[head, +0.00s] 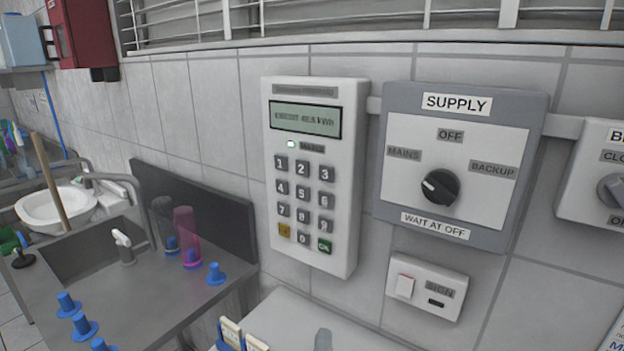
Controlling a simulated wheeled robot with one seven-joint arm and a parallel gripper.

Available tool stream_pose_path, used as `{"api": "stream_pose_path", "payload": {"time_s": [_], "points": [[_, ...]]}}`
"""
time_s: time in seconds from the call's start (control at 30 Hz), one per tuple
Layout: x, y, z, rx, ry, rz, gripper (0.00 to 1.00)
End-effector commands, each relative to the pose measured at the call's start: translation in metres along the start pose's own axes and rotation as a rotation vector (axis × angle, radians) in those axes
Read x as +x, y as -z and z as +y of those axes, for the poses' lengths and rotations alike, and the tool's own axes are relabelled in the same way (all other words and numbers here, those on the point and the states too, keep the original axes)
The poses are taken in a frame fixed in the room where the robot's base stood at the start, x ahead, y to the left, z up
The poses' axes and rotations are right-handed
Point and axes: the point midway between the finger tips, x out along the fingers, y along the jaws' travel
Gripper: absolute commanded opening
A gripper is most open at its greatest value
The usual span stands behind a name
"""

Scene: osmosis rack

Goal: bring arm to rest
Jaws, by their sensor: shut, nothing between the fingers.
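Neither my arm nor my gripper can be made out in the head view. The task names no other object. A small grey shape (323,340) shows at the bottom edge, cut off by the frame; I cannot tell what it is.
A keypad meter (348,215) with a lit green light, a SUPPLY switch (387,190) with its knob mark towards MAINS, and a SIGN switch (421,304) are on the tiled wall. A grey sink counter (150,300) with several blue pegs stands at left.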

Motion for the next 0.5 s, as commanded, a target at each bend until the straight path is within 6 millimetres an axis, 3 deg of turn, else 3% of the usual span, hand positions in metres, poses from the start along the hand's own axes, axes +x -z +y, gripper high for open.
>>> {"api": "stream_pose_path", "payload": {"time_s": [0.1,0.23,0.37,0.5], "points": [[-0.025,-0.011,-0.027,0.142,0.095,0.091,0.0],[-0.06,-0.027,-0.046,0.325,0.185,0.168,0.0],[-0.1,-0.05,-0.051,0.518,0.25,0.21,0.0],[-0.143,-0.076,-0.045,0.716,0.286,0.219,0.0]]}}
